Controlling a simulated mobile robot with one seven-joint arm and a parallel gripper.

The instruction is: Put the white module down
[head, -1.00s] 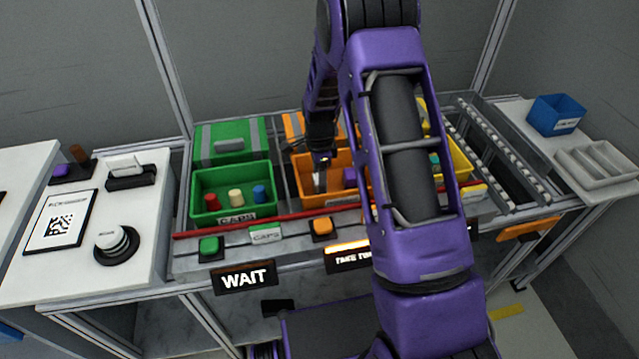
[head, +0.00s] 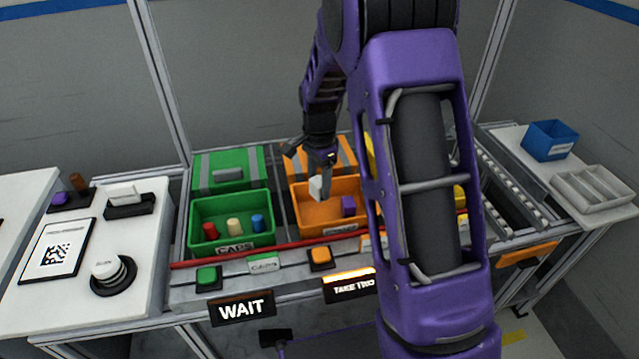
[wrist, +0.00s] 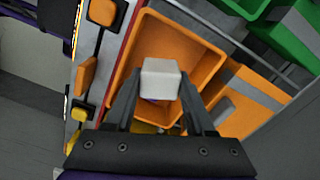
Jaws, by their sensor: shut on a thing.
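The white module (wrist: 161,78) is between the fingers of my gripper (wrist: 160,98), which is shut on it. In the wrist view the module is in front of the open orange bin (wrist: 134,68). In the head view the module (head: 316,188) is at the tip of my gripper (head: 323,176), over the left back part of the orange bin (head: 325,224). A purple module (head: 348,206) lies in that bin; in the wrist view it is mostly hidden behind the white one.
A green bin (head: 203,240) with red, cream and blue caps stands to the left. A red rail (head: 275,251) runs along the front. The sign (head: 243,308) reads WAIT. A blue box (head: 552,141) and a white tray (head: 592,190) stand far right. My arm hides the bin on the right.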

